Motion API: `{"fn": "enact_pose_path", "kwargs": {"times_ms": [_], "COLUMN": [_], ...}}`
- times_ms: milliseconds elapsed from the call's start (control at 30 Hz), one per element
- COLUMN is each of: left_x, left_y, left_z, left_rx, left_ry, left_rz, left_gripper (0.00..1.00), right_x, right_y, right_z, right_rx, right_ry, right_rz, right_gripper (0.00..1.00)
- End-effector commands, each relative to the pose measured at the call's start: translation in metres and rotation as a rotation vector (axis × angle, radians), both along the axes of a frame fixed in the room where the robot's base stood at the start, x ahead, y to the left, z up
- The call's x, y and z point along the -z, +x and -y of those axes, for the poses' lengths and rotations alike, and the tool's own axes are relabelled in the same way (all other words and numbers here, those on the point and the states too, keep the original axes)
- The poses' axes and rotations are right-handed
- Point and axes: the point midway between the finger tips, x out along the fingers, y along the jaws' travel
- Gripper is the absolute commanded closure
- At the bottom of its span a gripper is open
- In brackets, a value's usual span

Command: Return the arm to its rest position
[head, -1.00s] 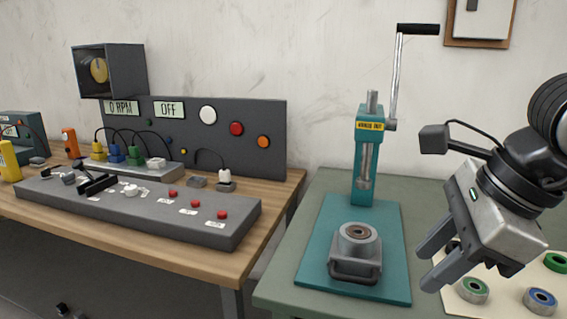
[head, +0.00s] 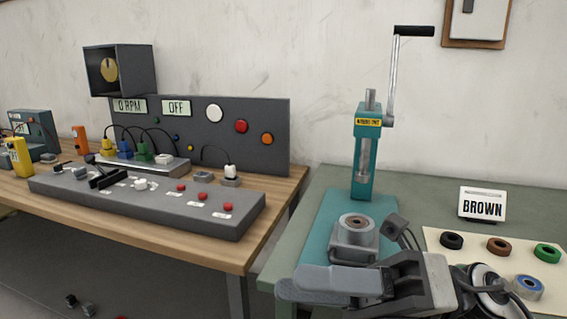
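My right gripper (head: 298,284) is low in the head view, in front of the teal press base. Its fingers point left and show as two separate tips, one partly behind the other, with nothing seen between them. The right wrist (head: 425,280) and arm come in from the lower right. My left gripper is not in view.
The teal press (head: 366,150) holds a grey block (head: 352,241) with a ring on its base. A cream mat (head: 432,240) with several coloured rings and a "BROWN" sign (head: 482,205) are at right. A grey console (head: 130,205) stands on the wooden bench at left.

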Motion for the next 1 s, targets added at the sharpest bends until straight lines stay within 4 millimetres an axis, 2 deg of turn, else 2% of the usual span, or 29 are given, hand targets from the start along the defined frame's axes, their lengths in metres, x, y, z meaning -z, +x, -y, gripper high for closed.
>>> {"fn": "enact_pose_path", "kwargs": {"times_ms": [33,67,167,233,333,433,500,600,633,700,800,1000], "left_x": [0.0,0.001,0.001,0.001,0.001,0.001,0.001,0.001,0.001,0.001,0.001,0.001], "left_y": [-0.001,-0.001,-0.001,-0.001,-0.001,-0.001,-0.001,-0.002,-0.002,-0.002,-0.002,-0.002], "left_z": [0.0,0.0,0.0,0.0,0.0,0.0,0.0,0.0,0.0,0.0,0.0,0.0], "left_rx": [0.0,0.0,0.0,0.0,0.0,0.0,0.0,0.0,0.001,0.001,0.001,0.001], "left_ry": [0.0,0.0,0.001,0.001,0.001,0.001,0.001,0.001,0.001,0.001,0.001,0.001], "left_rz": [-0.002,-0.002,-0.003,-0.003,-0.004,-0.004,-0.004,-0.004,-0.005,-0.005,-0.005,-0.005], "left_gripper": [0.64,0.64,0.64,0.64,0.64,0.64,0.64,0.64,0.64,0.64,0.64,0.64], "right_x": [0.002,0.005,0.038,0.083,0.155,0.228,0.274,0.325,0.336,0.357,0.374,0.38], "right_y": [0.016,0.027,0.069,0.09,0.099,0.086,0.067,0.036,0.026,0.008,-0.009,-0.016], "right_z": [0.006,0.011,0.038,0.059,0.083,0.099,0.106,0.11,0.11,0.111,0.11,0.11], "right_rx": [0.058,0.099,0.256,0.374,0.526,0.664,0.751,0.848,0.872,0.915,0.951,0.966], "right_ry": [0.148,0.228,0.466,0.6,0.73,0.817,0.857,0.894,0.901,0.911,0.918,0.918], "right_rz": [-0.211,-0.332,-0.749,-1.042,-1.4,-1.716,-1.911,-2.14,-2.195,-2.299,-2.389,-2.426], "right_gripper": [0.66,0.66,0.66,0.66,0.66,0.66,0.66,0.66,0.66,0.66,0.66,0.66]}}
